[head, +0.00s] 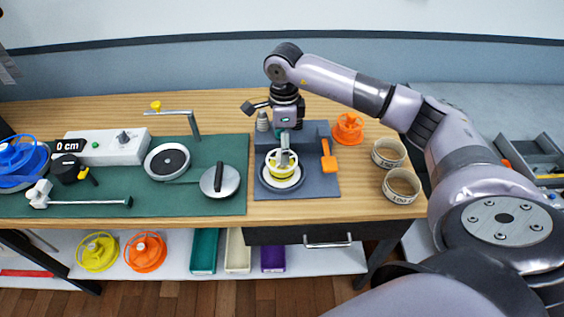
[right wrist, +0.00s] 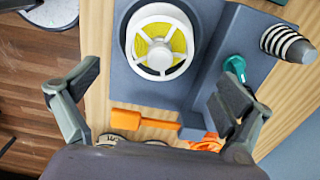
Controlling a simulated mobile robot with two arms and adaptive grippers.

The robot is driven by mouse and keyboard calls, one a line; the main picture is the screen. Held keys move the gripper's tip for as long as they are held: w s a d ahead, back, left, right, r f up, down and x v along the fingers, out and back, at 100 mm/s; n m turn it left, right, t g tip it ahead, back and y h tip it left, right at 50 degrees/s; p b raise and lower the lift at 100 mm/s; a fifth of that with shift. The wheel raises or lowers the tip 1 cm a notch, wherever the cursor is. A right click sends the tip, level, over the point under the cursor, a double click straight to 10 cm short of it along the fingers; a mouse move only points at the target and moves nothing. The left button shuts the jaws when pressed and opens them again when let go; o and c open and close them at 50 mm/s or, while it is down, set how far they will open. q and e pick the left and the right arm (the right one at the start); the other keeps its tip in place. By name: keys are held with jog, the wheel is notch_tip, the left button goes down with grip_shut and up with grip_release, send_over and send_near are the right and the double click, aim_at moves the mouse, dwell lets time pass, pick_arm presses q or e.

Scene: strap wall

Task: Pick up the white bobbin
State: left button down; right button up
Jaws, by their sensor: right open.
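The white bobbin (right wrist: 161,44) has a spoked white face with yellow showing between the spokes. It sits on the round mount of a dark grey fixture (right wrist: 195,85). In the head view the bobbin (head: 283,180) is at the front left of that fixture, partly hidden by my right gripper (head: 284,158). In the right wrist view my right gripper (right wrist: 155,95) is open and empty, its two fingers wide apart. The bobbin lies ahead of the fingers, between their lines and nearer the top of the picture; no finger appears to touch it. My left gripper is in neither view.
An orange handle (head: 328,158) and a teal knob (right wrist: 235,66) are on the fixture beside the bobbin. Two tape rings (head: 402,186) and an orange spool (head: 348,128) stand to its right. A green mat (head: 110,208) with several tools lies to its left.

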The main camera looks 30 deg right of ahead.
aim_at(277, 176)
notch_tip(277, 176, down, 3)
jog(key=shift+r, duration=0.1)
jog(key=f+p, duration=0.3)
jog(key=f, duration=0.1)
jog(key=shift+a, duration=0.25)
jog(key=shift+w+f, duration=0.1)
jog(key=shift+f, duration=0.55)
jog(key=shift+c, duration=0.4)
jog(key=shift+r, duration=0.1)
jog(key=c, duration=1.4)
jog(key=shift+r, duration=0.1)
